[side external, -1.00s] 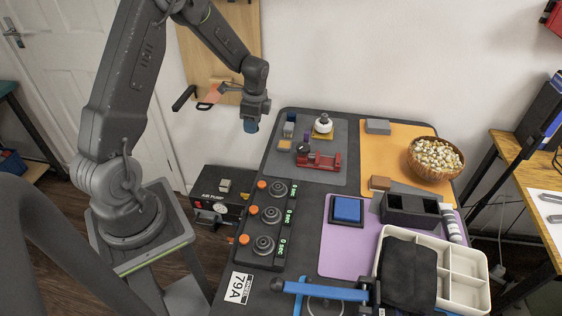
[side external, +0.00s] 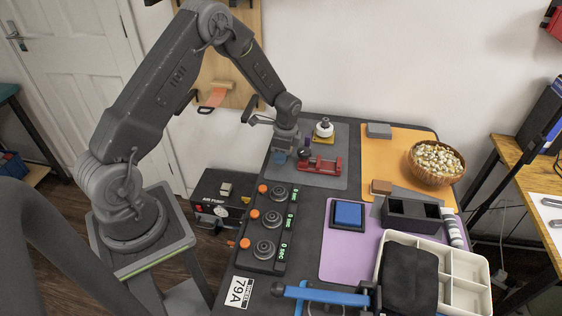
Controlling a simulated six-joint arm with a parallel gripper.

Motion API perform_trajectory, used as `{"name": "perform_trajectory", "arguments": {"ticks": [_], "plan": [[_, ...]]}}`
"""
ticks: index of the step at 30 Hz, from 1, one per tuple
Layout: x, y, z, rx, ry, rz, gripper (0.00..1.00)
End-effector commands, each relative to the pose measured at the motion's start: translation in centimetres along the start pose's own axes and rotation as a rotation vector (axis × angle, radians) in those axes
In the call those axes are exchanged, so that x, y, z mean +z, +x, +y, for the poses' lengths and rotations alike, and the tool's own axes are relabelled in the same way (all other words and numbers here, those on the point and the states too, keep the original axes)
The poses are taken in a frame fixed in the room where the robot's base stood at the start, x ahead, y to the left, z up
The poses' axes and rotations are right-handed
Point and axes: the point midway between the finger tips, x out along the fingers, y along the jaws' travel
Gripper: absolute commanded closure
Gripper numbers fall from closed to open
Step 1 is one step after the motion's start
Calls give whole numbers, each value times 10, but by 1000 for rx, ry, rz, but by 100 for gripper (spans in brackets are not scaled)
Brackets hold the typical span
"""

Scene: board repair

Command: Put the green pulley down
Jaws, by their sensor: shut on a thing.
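My gripper (side external: 281,157) points down over the far left edge of the grey mat (side external: 335,178), left of the red fixture. It is shut on the green pulley, which is mostly hidden; no green shows clearly. A bluish patch shows at the fingertips. I cannot tell whether the held thing touches the mat.
A red fixture (side external: 322,165) stands close right of my gripper, with a dark round part at its left end. A white and yellow piece (side external: 324,129) stands behind it. Black round dials (side external: 266,219) line the table's left side. A grey block (side external: 378,130) lies on the orange mat.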

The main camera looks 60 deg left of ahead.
Motion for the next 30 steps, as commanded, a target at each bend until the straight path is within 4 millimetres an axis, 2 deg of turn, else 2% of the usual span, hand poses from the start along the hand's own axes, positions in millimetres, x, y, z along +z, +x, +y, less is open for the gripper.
{"name": "perform_trajectory", "arguments": {"ticks": [3,7,20,21,28,30], "plan": [[-2,19,1,4,1,-2,85],[-4,34,0,2,1,-1,85],[-4,39,0,1,1,-1,85],[-4,39,0,1,1,-1,58],[-4,39,0,1,1,-1,36],[-4,39,0,1,1,-1,35]]}}
